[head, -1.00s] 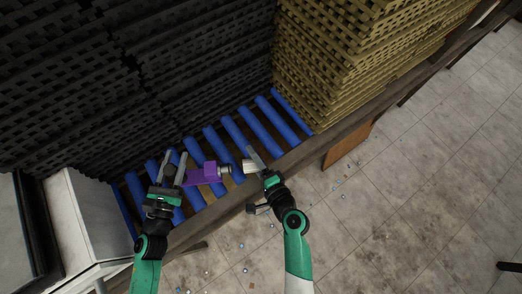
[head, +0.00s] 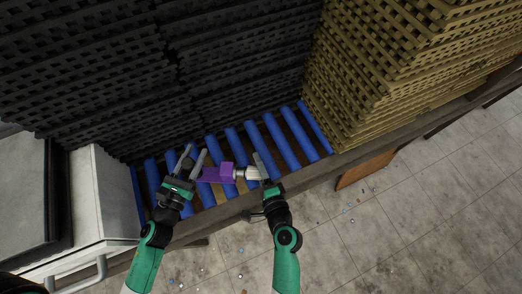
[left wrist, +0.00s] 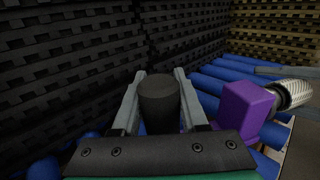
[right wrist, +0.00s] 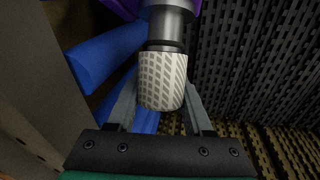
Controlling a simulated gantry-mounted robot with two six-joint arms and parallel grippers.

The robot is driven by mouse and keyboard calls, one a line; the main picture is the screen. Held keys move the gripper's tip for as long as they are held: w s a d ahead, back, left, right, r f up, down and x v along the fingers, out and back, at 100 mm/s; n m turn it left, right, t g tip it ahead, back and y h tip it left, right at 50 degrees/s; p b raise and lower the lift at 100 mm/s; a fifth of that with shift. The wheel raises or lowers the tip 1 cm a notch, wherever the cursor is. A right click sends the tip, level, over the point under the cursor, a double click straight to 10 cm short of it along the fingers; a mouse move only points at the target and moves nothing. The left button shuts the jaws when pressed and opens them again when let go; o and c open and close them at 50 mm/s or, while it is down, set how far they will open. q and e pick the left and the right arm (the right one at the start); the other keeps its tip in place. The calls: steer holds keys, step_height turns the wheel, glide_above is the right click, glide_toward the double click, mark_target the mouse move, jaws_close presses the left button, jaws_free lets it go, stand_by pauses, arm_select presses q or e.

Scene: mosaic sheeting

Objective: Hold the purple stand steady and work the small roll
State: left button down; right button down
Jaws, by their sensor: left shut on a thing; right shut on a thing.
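The purple stand (head: 216,174) lies over the blue rollers in the head view, with a grey metal end on its right. It also shows in the left wrist view (left wrist: 246,112). My left gripper (head: 194,156) is shut on a dark round post (left wrist: 160,104) at the stand's left end. The small roll (right wrist: 163,80), whitish with a slanted pattern, is in line with the metal end and meets its dark ring. How far it sits on that end is hidden. My right gripper (head: 257,168) is shut on the roll, one finger on each side.
Blue conveyor rollers (head: 290,138) run under the stand. Dark lattice sheets (head: 90,90) are stacked behind, with yellowish ones (head: 385,70) at the right. A wooden rail (head: 350,155) edges the conveyor. A white cabinet (head: 115,200) stands at the left. The tiled floor has small scattered bits.

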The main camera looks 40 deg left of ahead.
steer(key=shift+s+a, duration=0.95)
steer(key=shift+a, duration=0.3)
steer(key=shift+c, duration=1.1)
jaws_free()
steer(key=shift+f, duration=0.1)
steer(key=shift+s, duration=0.1)
arm_select(q)
steer(key=shift+a, duration=0.2)
arm_select(e)
steer(key=shift+d, duration=0.15)
arm_select(q)
steer(key=shift+d, duration=0.2)
arm_select(e)
steer(key=v, duration=1.1)
steer(key=shift+s+d+r, duration=0.2)
steer(key=shift+s+r, duration=0.05)
steer(key=shift+r, duration=0.05)
